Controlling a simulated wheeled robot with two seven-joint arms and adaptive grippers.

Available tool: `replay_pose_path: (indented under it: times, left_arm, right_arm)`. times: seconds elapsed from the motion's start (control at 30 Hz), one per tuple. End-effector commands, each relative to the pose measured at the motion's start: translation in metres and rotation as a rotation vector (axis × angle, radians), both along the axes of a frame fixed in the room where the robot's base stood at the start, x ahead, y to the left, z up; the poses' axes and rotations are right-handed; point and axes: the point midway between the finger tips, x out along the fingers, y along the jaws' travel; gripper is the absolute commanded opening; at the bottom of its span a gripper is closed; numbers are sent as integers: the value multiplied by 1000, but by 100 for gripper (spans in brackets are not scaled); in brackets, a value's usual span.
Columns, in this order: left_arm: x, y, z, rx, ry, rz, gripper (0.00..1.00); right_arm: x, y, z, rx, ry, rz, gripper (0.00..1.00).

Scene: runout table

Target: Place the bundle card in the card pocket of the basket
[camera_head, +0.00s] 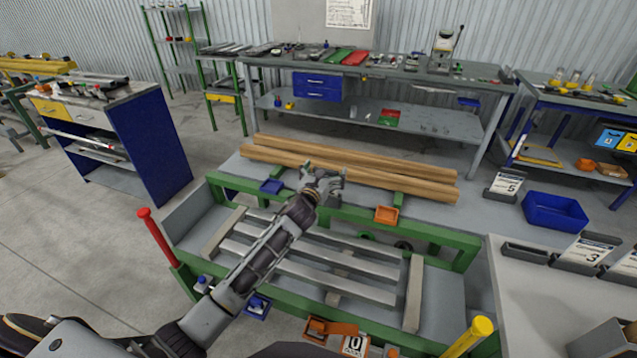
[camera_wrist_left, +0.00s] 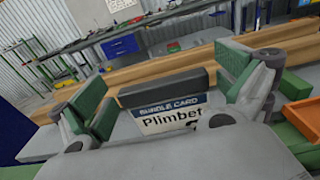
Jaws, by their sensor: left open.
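The bundle card (camera_wrist_left: 172,117) shows in the left wrist view as a white card with a blue heading and the word "Plimbet". A dark grey bar (camera_wrist_left: 163,88) runs along its top, and my gripper hides its lower part. My left gripper (camera_wrist_left: 168,95) is open, with one green-padded finger on each side of the card. In the head view the left gripper (camera_head: 324,180) is over the far green rail of the slatted green frame (camera_head: 440,237), which may be the basket. I cannot make out the card or a card pocket there.
Long timbers (camera_head: 350,170) lie behind the gripper. A red post (camera_head: 155,240) and a yellow post (camera_head: 470,335) rise at the frame's corners. Numbered cards and a blue bin (camera_head: 555,210) are at right.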

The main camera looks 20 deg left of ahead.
Motion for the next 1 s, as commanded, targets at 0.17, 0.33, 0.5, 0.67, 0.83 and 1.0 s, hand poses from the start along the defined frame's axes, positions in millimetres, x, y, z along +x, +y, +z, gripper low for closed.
replay_pose_path:
  times: [0.17, 0.33, 0.5, 0.67, 0.83, 1.0]
  left_arm:
    - [-9, 0, 0, 1, 0, 0, 100]
    - [-24, 1, 1, 2, 1, 0, 100]
    - [-41, 2, 1, 2, 1, 0, 100]
    - [-57, 2, 3, 2, 0, 0, 100]
    - [-74, 3, 3, 1, 0, 0, 100]
    - [-90, 3, 4, 1, 1, 1, 100]
  right_arm:
    - [1, 0, 0, 0, -1, 0, 40]
    - [1, 0, 1, 0, -1, 0, 40]
    - [1, 1, 1, 0, -2, 0, 40]
    - [1, 1, 1, 1, -2, 0, 40]
    - [1, 2, 1, 2, -2, -1, 40]
    - [1, 3, 0, 3, -1, -1, 40]
